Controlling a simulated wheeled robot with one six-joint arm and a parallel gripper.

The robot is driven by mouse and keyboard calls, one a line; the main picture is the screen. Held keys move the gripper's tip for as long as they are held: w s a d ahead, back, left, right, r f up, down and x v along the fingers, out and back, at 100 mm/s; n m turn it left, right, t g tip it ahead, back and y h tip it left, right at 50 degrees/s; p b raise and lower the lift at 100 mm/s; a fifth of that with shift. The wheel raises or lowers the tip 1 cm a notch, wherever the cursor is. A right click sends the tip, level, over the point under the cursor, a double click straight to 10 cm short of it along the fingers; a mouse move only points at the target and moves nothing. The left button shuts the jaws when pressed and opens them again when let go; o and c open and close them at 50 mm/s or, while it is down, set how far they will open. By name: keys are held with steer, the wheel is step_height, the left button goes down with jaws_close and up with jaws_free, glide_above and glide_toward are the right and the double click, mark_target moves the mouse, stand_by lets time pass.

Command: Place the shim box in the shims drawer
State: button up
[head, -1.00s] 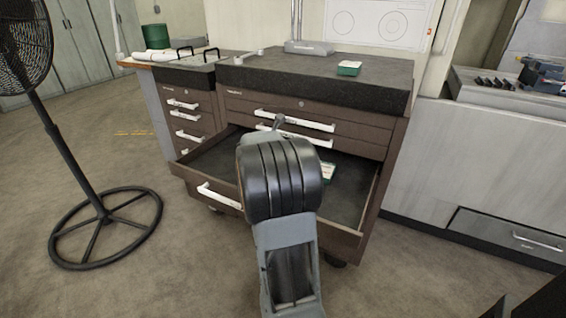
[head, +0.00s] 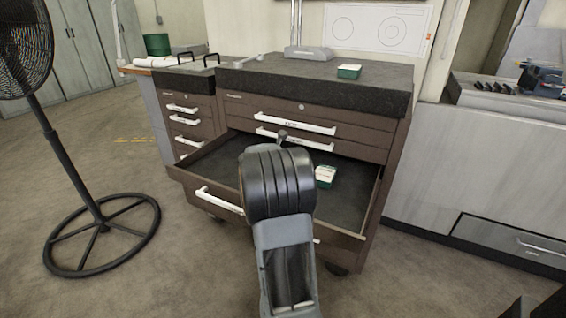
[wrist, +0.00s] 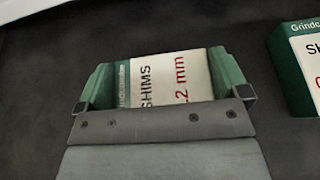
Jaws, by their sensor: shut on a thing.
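My gripper (wrist: 162,100) is shut on a green and white shim box (wrist: 160,80), whose label reads "SHIMS" and "2 mm". In the head view the gripper and this box are hidden behind my arm. The drawer (head: 350,213) below the two closed upper ones stands pulled open, with a dark floor. The held box is over that dark floor; whether it touches it I cannot tell. A second green and white box (head: 325,177) lies in the drawer, and it also shows in the wrist view (wrist: 305,72), to the right of and apart from the held box.
Another green box (head: 349,71) sits on the dark cabinet top (head: 300,78). Two closed drawers with white handles (head: 294,122) are above the open one. A black fan (head: 75,150) stands at the left. The drawer's right part has bare floor around the second box.

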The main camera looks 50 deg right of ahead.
steer(key=shift+f, duration=0.2)
steer(key=o, duration=0.7)
steer(key=shift+r, duration=0.1)
steer(key=shift+r, duration=0.1)
steer(key=shift+a+r+p, duration=0.15)
steer(key=shift+r+p, duration=0.1)
steer(key=shift+p, duration=0.05)
steer(key=p+v, duration=0.2)
steer(key=v, duration=0.9)
steer(key=shift+s+a+p, duration=0.15)
steer(key=shift+a+p, duration=0.15)
steer(key=shift+a, duration=0.05)
